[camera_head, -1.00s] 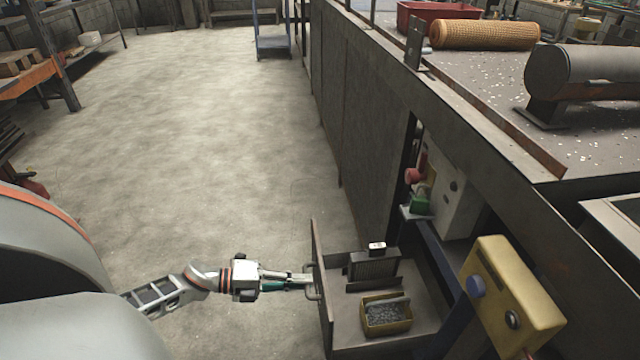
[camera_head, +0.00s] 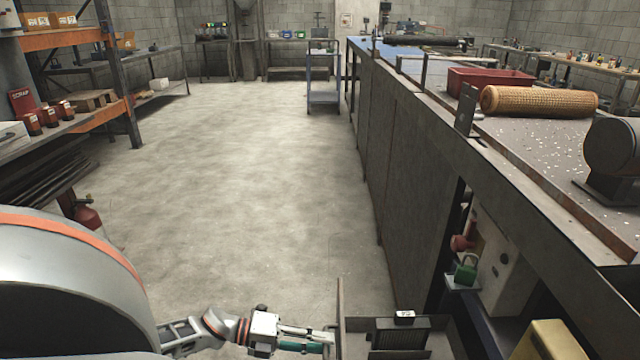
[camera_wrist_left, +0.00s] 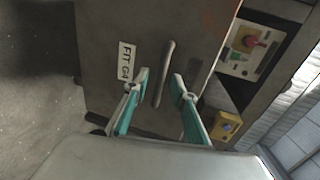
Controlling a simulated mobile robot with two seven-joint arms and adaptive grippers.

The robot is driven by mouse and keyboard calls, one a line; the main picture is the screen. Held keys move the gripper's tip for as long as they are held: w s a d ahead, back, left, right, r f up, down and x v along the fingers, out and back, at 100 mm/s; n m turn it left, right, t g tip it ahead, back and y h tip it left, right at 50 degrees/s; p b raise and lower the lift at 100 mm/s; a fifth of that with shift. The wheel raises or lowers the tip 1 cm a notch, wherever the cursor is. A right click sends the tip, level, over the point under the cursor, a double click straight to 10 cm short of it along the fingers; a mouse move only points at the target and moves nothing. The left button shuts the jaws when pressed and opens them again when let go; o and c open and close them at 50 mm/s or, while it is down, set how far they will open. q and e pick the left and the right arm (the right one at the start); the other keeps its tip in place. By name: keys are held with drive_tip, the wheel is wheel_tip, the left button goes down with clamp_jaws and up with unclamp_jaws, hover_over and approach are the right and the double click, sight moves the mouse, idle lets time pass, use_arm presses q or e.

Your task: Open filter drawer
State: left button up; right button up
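The filter drawer (camera_head: 340,316) is pulled out from the dark metal machine, at the bottom of the head view. A dark filter block with a white-topped piece (camera_head: 400,335) stands inside it; the drawer's lower part is cut off by the picture edge. In the left wrist view the drawer front (camera_wrist_left: 120,22) bears a "FIT G4" label and a bar handle (camera_wrist_left: 163,75). My left gripper (camera_head: 331,338) is at the drawer front. Its fingers, also in the left wrist view (camera_wrist_left: 159,80), stand apart on either side of the handle, with gaps showing. My right gripper is not in view.
A yellow control box (camera_head: 548,342) and a red-and-green fitting (camera_head: 464,262) sit right of the drawer. A red bin (camera_head: 490,80) and an orange mesh tube (camera_head: 538,101) lie on the machine top. The floor (camera_head: 230,180) to the left is clear.

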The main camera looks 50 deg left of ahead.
use_arm(q)
drive_tip(key=v, duration=1.2)
idle(0.5)
